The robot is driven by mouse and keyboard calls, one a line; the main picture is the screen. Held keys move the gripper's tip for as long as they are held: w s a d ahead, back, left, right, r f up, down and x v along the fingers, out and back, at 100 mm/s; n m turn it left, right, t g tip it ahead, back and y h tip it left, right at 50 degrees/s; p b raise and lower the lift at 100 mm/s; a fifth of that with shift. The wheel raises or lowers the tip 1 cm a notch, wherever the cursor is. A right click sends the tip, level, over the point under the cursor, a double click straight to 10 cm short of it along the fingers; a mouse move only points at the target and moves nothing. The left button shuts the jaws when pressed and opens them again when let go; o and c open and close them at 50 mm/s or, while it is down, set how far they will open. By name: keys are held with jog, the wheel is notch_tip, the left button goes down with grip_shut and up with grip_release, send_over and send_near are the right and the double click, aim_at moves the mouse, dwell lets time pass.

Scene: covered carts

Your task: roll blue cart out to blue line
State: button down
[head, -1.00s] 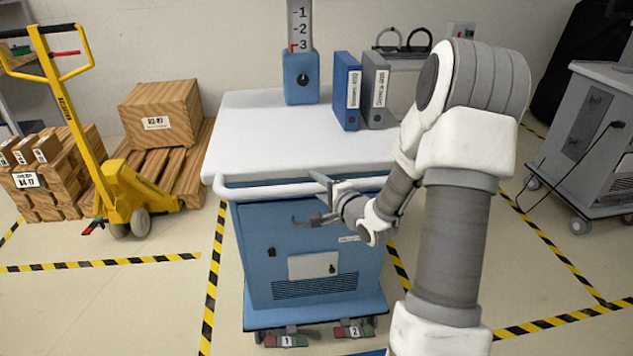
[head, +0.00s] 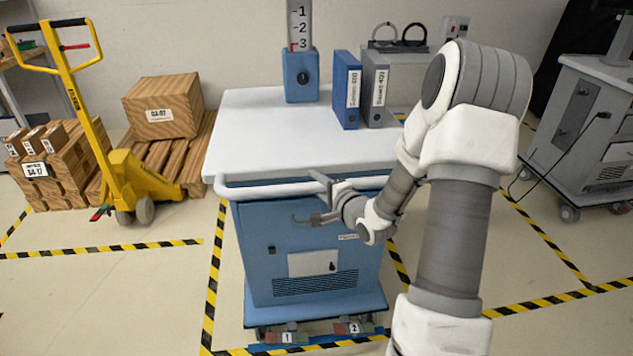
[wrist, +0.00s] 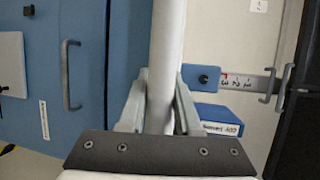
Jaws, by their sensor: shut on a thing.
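The blue cart (head: 254,230) stands in front of me with a white top (head: 270,135) and a white push bar (head: 255,191) along its near edge. My gripper (head: 315,199) is at the right half of that bar. In the wrist view the fingers of my gripper (wrist: 160,105) are closed on both sides of the bar (wrist: 166,60). The blue line (head: 318,339) shows as a strip on the floor at the cart's front casters, partly hidden by the casters and pedals.
Yellow-black tape (head: 212,275) runs along the cart's left side. A yellow pallet jack (head: 125,185) and crates (head: 163,106) stand left; a grey cart (head: 590,135) stands right. Binders (head: 346,90) and a blue box with a scale (head: 300,75) are on the top.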

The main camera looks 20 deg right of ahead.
jog(key=shift+s+f, duration=0.1)
jog(key=shift+s, duration=0.05)
dwell(0.3)
jog(key=c, duration=0.6)
grip_release()
jog(key=p+v, duration=1)
jog(key=v, duration=0.7)
jog(key=shift+s+p, duration=0.15)
jog(key=shift+p, duration=0.2)
